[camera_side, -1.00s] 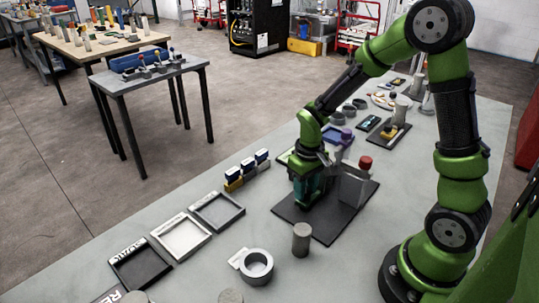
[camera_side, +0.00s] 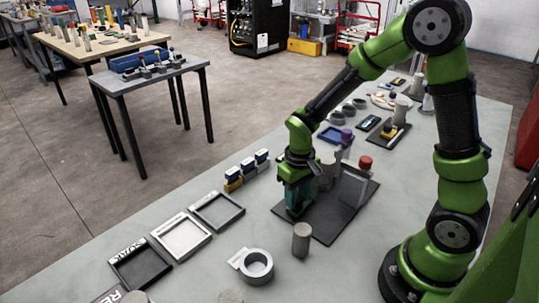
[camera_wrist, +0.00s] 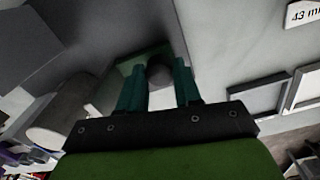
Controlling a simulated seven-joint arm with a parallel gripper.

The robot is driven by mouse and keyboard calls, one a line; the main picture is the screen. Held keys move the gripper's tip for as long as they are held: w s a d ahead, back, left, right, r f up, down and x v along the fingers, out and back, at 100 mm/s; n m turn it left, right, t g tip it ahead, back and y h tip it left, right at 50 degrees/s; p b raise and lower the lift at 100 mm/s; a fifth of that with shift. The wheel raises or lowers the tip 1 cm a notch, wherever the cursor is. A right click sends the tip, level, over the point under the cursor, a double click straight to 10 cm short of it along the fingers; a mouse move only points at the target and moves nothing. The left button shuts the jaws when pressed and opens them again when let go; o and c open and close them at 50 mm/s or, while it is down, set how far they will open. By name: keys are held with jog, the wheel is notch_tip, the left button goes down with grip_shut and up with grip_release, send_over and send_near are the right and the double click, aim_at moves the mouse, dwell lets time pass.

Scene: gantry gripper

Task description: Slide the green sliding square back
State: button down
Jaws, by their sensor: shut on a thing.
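The green sliding square (camera_wrist: 128,66) shows in the wrist view as a pale green patch around a dark round knob (camera_wrist: 159,72). My gripper (camera_wrist: 159,80) has its teal fingers on both sides of the knob and is shut on it. In the side view my gripper (camera_side: 296,207) is low over the left part of a dark base plate (camera_side: 322,232), and it hides the square there.
On the plate, a grey cylinder (camera_side: 328,170) stands right behind my gripper and a clear upright panel (camera_side: 353,187) stands to the right. A grey cylinder (camera_side: 301,240) is at the plate's front edge. Open frames (camera_side: 217,211) lie left.

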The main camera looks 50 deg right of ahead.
jog(key=c, duration=0.8)
grip_release()
jog(key=shift+a, duration=0.2)
jog(key=shift+r, duration=0.1)
notch_tip(320, 180, up, 17)
jog(key=shift+f, duration=0.15)
jog(key=s+a+r+t, duration=0.1)
jog(key=s+t, duration=0.1)
jog(key=s, duration=0.1)
jog(key=s+a+r+m+t+y, duration=0.1)
jog(key=s+t, duration=0.1)
jog(key=s, duration=0.1)
jog(key=s+a+r+t+y, duration=0.1)
jog(key=s+t, duration=0.2)
jog(key=shift+s+r+m, duration=0.2)
jog(key=shift+r+m, duration=0.15)
jog(key=shift+m, duration=0.05)
